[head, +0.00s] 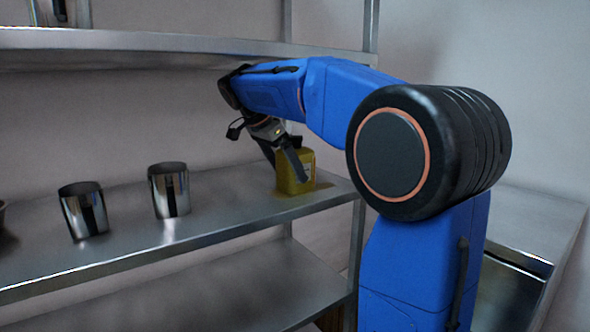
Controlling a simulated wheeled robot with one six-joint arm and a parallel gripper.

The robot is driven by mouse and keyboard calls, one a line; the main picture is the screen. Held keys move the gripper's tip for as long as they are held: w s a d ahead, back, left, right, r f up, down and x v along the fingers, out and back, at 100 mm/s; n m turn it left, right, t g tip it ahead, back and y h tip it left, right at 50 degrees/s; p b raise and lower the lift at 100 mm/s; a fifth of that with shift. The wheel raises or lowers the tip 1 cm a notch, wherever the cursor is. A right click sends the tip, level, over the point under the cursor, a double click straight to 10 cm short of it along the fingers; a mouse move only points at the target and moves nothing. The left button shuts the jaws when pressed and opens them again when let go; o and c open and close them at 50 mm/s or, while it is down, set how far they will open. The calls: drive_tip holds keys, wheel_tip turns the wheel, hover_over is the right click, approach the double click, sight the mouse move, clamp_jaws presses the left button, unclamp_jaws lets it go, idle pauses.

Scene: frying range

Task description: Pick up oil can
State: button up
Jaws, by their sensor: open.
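The oil can (290,181) is a yellow, boxy can standing upright on the steel shelf (225,212), near its right end. My gripper (286,172) reaches down to it from above and behind my blue arm. The fingers are open, with one at the can's left side and one across its front right. Whether the fingers touch the can cannot be told. The can's upper part is partly hidden by the fingers.
Two shiny metal cups, one left (83,210) and one nearer the can (169,190), stand on the same shelf. An upper shelf (140,42) runs above my gripper. A shelf post (356,240) stands right of the can. The shelf between the cups and can is clear.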

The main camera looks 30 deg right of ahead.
drive_tip(key=shift+d, duration=1.25)
drive_tip(key=shift+d+f, duration=0.3)
drive_tip(key=shift+f, duration=0.25)
drive_tip(key=shift+w, duration=0.1)
drive_tip(key=c, duration=1.9)
drive_tip(key=shift+o, duration=0.2)
drive_tip(key=shift+r, duration=0.1)
